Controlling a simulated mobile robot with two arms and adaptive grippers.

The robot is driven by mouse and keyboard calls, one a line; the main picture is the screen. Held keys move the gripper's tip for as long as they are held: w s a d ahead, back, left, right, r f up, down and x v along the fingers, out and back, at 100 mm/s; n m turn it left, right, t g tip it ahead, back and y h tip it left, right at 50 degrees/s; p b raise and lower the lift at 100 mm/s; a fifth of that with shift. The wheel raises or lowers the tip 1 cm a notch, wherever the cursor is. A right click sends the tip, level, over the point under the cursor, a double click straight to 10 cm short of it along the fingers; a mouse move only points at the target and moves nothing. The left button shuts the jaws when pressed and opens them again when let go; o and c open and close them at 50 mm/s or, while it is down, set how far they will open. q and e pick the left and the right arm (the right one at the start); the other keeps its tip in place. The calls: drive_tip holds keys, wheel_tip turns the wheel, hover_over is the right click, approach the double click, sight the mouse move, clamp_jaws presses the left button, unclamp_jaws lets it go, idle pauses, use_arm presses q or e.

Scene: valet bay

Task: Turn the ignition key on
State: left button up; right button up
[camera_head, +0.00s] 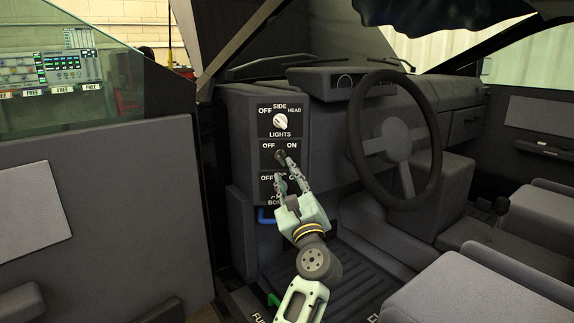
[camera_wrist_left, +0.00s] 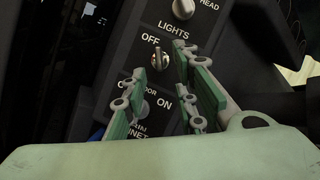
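The ignition key (camera_head: 281,157) sits in the middle row of a dark switch panel (camera_head: 263,187), between the words OFF and ON. It looks small and dark in the head view. In the left wrist view the key (camera_wrist_left: 157,60) stands out of the panel just below OFF; I cannot tell its exact turn. My left gripper (camera_head: 289,177) is just below the key in the head view, fingers apart and pointing up at the panel. In the left wrist view my left gripper (camera_wrist_left: 168,73) is open and empty, the key a little beyond its fingertips. My right gripper is out of view.
A light-coloured lights knob (camera_head: 280,122) is above the key. A lower switch row is partly hidden by my gripper. The steering wheel (camera_head: 395,140) stands to the right, a seat (camera_head: 455,290) at lower right, the open door (camera_head: 100,220) at left. A blue handle (camera_head: 265,216) is below the panel.

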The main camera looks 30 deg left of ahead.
sight(282, 163)
use_arm(q)
drive_tip(key=b+x, duration=0.1)
drive_tip(key=x, duration=0.4)
drive_tip(key=shift+w+a+r, duration=0.2)
drive_tip(key=shift+a, duration=0.1)
drive_tip(key=shift+c, duration=0.6)
clamp_jaws()
